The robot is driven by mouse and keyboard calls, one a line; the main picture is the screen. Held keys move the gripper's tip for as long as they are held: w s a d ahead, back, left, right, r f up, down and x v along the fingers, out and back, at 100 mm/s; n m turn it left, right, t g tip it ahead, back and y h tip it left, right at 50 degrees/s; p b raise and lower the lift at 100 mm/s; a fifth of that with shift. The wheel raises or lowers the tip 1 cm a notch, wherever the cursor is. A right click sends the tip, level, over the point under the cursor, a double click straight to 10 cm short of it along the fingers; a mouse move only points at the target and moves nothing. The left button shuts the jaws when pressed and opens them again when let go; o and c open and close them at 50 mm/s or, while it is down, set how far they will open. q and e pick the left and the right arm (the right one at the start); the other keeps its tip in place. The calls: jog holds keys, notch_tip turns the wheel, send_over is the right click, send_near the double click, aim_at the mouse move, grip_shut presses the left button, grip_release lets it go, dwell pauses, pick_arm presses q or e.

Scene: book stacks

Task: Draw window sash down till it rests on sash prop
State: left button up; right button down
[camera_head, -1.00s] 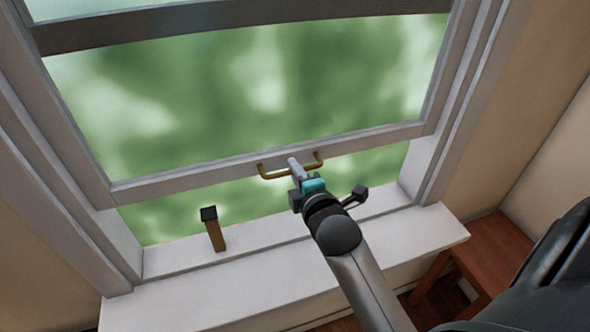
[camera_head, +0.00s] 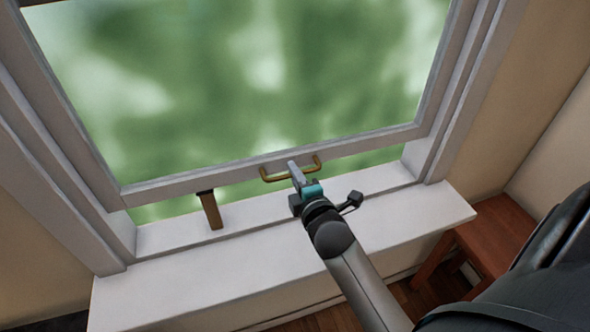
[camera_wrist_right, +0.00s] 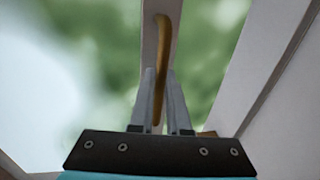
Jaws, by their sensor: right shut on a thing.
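The window sash (camera_head: 370,140) is a pale frame with its bottom rail low over the sill and a gap beneath it. Its brass handle (camera_head: 269,178) is on the bottom rail. My right gripper (camera_head: 294,168) is shut on the handle; in the right wrist view its two fingers (camera_wrist_right: 160,100) stand on both sides of the brass bar (camera_wrist_right: 165,55). The sash prop (camera_head: 211,212), a brown post, stands upright on the sill left of the gripper. My left gripper is out of view.
The white sill (camera_head: 180,290) is clear except for the prop. The window's side jambs (camera_head: 470,80) flank the sash. A reddish-brown wooden stool or small table (camera_head: 480,245) stands at the lower right, beside the wall.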

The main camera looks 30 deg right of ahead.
jog(key=shift+s+a+f+g, duration=0.1)
jog(key=shift+s+f+g, duration=0.05)
jog(key=shift+f, duration=0.3)
jog(key=shift+s+a+f+g, duration=0.1)
jog(key=shift+f+g, duration=0.05)
jog(key=shift+f, duration=0.3)
jog(key=c, duration=0.9)
grip_release()
jog(key=shift+w+d, duration=0.1)
jog(key=shift+w+d+r, duration=0.1)
jog(key=shift+r, duration=0.1)
jog(key=v, duration=1.5)
